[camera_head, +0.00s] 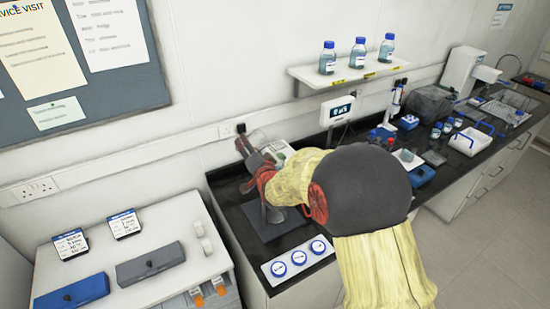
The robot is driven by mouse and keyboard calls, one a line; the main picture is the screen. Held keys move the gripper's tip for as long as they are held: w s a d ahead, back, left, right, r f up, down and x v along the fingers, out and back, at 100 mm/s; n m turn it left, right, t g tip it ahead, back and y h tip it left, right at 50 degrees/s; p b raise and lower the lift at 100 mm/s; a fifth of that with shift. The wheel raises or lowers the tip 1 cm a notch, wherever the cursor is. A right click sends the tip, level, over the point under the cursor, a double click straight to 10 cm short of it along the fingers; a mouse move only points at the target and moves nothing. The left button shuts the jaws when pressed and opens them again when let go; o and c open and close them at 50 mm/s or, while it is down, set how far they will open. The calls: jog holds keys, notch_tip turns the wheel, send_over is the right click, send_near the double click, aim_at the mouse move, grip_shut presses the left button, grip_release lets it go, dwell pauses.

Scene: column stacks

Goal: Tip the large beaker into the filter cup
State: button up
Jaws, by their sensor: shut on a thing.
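My gripper (247,160) is over the left end of the black bench, near the wall. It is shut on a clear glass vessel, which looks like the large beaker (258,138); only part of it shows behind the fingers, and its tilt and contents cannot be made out. I cannot pick out the filter cup; my arm and gripper hide much of the bench there. A dark grey mat (268,229) lies on the bench below my gripper.
A white strip with several blue-ringed discs (298,258) lies at the bench's front edge. A white shelf (345,74) holds three blue-capped bottles.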

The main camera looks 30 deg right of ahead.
jog(key=shift+r+n, duration=0.2)
jog(key=shift+n, duration=0.2)
jog(key=shift+f+n+g+b, duration=0.4)
jog(key=shift+f+n+b, duration=0.15)
jog(key=shift+n+b, duration=0.05)
jog(key=shift+w+a+f+n+h, duration=0.25)
jog(key=shift+a+f+n+h, duration=0.15)
jog(key=shift+n, duration=0.3)
notch_tip(320, 180, down, 7)
jog(key=w+a+n+g+h+p, duration=0.1)
jog(key=a+n+g+p, duration=0.1)
jog(key=n+p, duration=0.2)
jog(key=shift+w+a+h, duration=0.15)
jog(key=shift+w+h, duration=0.05)
jog(key=shift+h, duration=0.1)
jog(key=shift+r+g, duration=0.1)
jog(key=shift+g, duration=0.2)
